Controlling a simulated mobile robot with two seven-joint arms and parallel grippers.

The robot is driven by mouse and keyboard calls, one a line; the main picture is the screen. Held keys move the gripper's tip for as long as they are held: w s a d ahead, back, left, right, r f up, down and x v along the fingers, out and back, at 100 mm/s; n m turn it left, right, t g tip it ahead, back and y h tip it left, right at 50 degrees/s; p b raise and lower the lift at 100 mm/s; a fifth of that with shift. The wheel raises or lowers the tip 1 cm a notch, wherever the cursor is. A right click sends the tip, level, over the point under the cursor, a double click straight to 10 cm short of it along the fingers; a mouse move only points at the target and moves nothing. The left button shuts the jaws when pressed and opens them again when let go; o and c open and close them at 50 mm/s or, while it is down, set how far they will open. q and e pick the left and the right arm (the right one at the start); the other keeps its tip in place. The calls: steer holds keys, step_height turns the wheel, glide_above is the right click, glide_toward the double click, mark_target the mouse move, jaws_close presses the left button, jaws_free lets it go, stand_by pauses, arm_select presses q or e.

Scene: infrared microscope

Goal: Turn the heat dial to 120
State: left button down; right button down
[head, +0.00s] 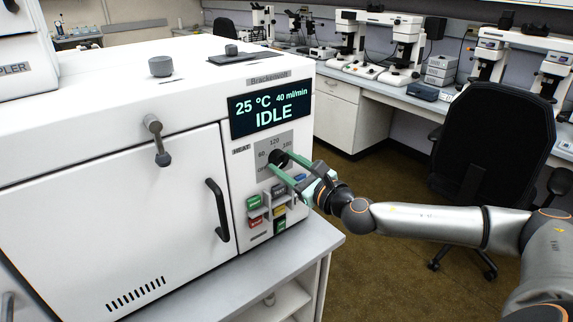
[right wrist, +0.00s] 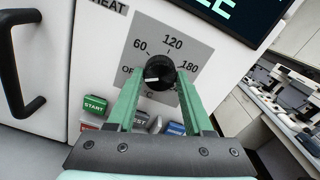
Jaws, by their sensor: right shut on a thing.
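The heat dial (head: 278,157) is a black round knob on a grey scale plate marked OFF, 60, 120 and 180. In the right wrist view the dial (right wrist: 159,70) shows a white mark on its left side, toward OFF. My right gripper (head: 281,161) has green fingers, one on each side of the dial, and is shut on it. The fingertips (right wrist: 159,80) partly cover the dial's sides. The display (head: 270,108) above reads 25 °C, 40 ml/min, IDLE. My left gripper is not in view.
Coloured buttons, including green START (right wrist: 94,105), sit just below the dial. A black door handle (head: 217,210) sticks out to the left. The white machine stands on a grey bench (head: 300,248). A black office chair (head: 490,140) stands at the right, behind my right arm.

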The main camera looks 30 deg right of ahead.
steer(key=m, duration=0.5)
steer(key=shift+m+b, duration=0.3)
steer(key=shift+m, duration=0.1)
steer(key=m, duration=0.3)
steer(key=shift+m, duration=0.3)
steer(key=m, duration=0.3)
steer(key=shift+m, duration=0.4)
steer(key=m+p, duration=0.1)
steer(key=m, duration=0.3)
steer(key=shift+r, duration=0.1)
steer(key=m+p, duration=0.1)
steer(key=m, duration=0.2)
steer(key=shift+m+p, duration=1.05)
steer(key=shift+m, duration=0.65)
